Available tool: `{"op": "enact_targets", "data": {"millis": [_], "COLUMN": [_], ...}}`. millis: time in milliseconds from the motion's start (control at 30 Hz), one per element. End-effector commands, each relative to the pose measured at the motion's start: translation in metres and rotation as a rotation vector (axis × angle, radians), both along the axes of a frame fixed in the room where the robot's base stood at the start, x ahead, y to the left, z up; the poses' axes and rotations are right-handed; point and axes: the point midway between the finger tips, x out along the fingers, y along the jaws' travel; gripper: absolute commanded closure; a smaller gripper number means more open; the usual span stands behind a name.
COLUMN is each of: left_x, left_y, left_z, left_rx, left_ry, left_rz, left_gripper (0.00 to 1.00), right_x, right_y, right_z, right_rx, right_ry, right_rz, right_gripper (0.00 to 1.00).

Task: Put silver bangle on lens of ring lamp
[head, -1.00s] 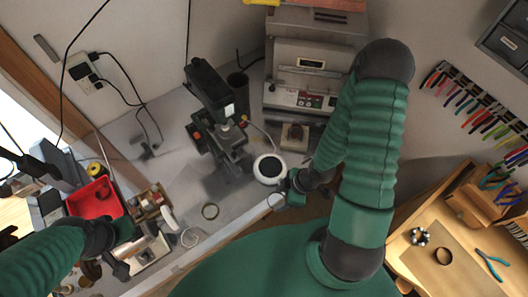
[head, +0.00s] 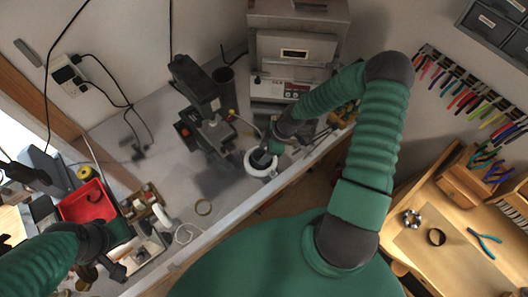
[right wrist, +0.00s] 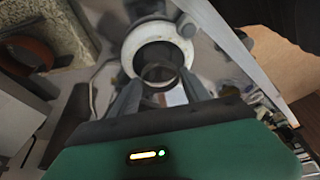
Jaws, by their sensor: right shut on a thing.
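The ring lamp (head: 248,168) has a round white head at the table's front edge in the head view. In the right wrist view its white ring (right wrist: 131,44) surrounds a dark centre. My right gripper (head: 268,152) is over the lamp head and hides part of it. In the right wrist view the right gripper (right wrist: 160,84) is shut on a thin metal bangle (right wrist: 159,84), which overlaps the near part of the lamp's opening. I cannot tell whether it touches the lamp. My left gripper (head: 118,268) is at the lower left; its fingers are unclear.
A black stand device (head: 200,100) stands behind the lamp, and a furnace-like box (head: 292,55) is at the back. A red tray (head: 82,204) is at left. A wooden bench (head: 435,265) is at right.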

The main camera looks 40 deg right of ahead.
Motion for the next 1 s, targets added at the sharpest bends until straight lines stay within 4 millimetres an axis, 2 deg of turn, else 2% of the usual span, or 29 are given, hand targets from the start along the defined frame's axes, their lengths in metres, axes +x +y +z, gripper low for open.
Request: {"op": "enact_targets", "data": {"millis": [33, 133, 333, 367, 500, 833, 1000], "left_x": [0.000, 0.000, 0.000, 0.000, 0.000, 0.000, 0.000], "left_y": [0.000, 0.000, 0.000, 0.000, 0.000, 0.000, 0.000], "left_z": [0.009, 0.013, 0.010, 0.010, 0.010, 0.009, 0.003], "left_rx": [0.000, 0.000, 0.000, 0.000, 0.000, 0.000, 0.000], "left_ry": [0.000, 0.000, 0.000, 0.000, 0.000, 0.000, 0.000], "left_rz": [0.000, 0.000, 0.000, 0.000, 0.000, 0.000, 0.000], "left_gripper": [1.00, 1.00, 1.00, 1.00, 1.00, 1.00, 1.00], "right_x": [-0.002, -0.001, 0.000, 0.000, -0.001, -0.002, -0.007], "right_y": [0.003, 0.002, 0.001, 0.001, 0.002, 0.000, -0.011], "right_z": [-0.006, -0.020, -0.024, -0.025, -0.024, -0.021, 0.003], "right_rx": [0.004, 0.002, 0.000, 0.000, 0.000, 0.001, -0.002], "right_ry": [0.007, 0.004, 0.003, 0.003, 0.003, 0.002, 0.000], "right_rz": [0.003, 0.002, 0.001, 0.001, 0.001, 0.000, -0.003], "right_gripper": [1.00, 1.00, 1.00, 0.42, 0.24, 0.24, 0.24]}}
